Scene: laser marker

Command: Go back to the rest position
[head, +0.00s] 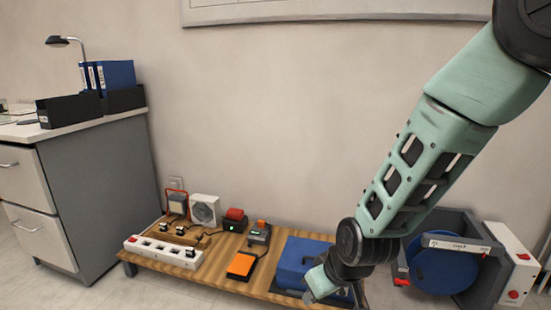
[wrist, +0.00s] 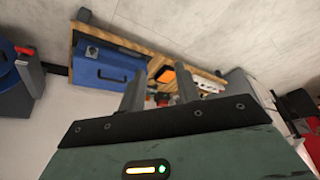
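My gripper (head: 318,290) hangs low at the end of my arm, in front of the blue case (head: 292,262) on the low wooden table, and hides part of it in the head view. In the wrist view my gripper's two grey fingers (wrist: 161,80) stand apart with a gap between them. Nothing is held between them. The blue case (wrist: 103,72) lies to the left of the fingers in the wrist view. From these views I cannot tell whether the gripper touches the case.
The wooden table (head: 212,268) also bears a white power strip (head: 163,251), an orange-topped device (head: 241,265) and small boxes. A dark machine with a blue disc (head: 440,265) stands right of my arm. A drawer cabinet (head: 95,185) stands left.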

